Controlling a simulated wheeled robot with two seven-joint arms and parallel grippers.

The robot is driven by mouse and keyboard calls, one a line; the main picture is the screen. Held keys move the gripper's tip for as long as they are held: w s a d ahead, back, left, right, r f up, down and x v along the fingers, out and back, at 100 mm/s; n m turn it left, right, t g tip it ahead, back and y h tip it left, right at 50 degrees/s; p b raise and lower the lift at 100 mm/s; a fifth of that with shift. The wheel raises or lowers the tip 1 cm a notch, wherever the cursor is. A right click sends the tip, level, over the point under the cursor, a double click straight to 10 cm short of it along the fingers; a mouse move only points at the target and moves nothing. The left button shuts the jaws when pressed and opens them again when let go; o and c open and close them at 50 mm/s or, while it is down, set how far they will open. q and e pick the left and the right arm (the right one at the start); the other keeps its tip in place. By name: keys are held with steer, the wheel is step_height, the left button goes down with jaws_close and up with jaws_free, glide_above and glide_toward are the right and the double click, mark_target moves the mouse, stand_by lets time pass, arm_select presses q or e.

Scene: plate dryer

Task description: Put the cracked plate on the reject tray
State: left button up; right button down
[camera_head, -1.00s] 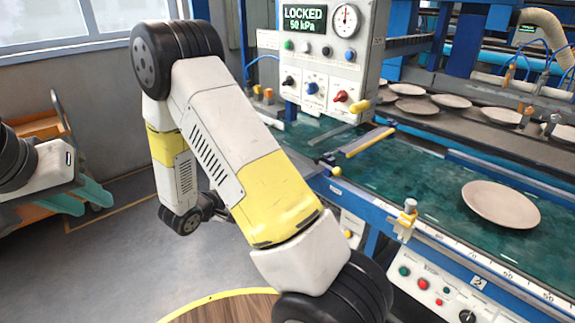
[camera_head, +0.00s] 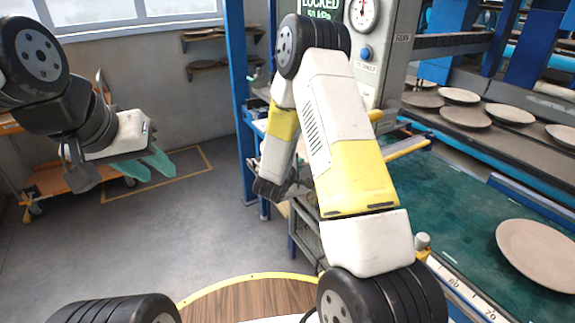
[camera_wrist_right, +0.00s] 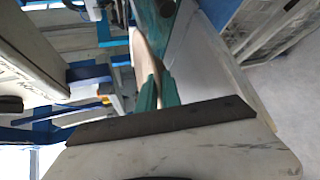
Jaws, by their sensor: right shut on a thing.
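My right gripper (camera_wrist_right: 160,92) shows in the right wrist view, its green fingers shut on a thin brown plate (camera_wrist_right: 146,55) seen nearly edge-on. No crack can be made out on it from this angle. In the head view the right gripper is hidden behind my right arm, whose wrist hangs near the machine's left end. My left gripper (camera_head: 151,165) is at the left of the head view, with its teal fingers apart and empty. Another plate (camera_head: 538,254) lies flat on the green belt at the right. I cannot identify the reject tray in either view.
Several plates, one at the rear (camera_head: 510,113), lie on the far rack. The control panel (camera_head: 380,60) and blue frame post (camera_head: 238,90) stand close to my right arm. An orange cart (camera_head: 60,180) stands at the left. The grey floor (camera_head: 175,235) between is clear.

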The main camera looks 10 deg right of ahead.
steer(key=shift+w+f, duration=0.1)
steer(key=shift+f, duration=2.95)
steer(key=shift+f, duration=0.1)
steer(key=c, duration=1.8)
jaws_free()
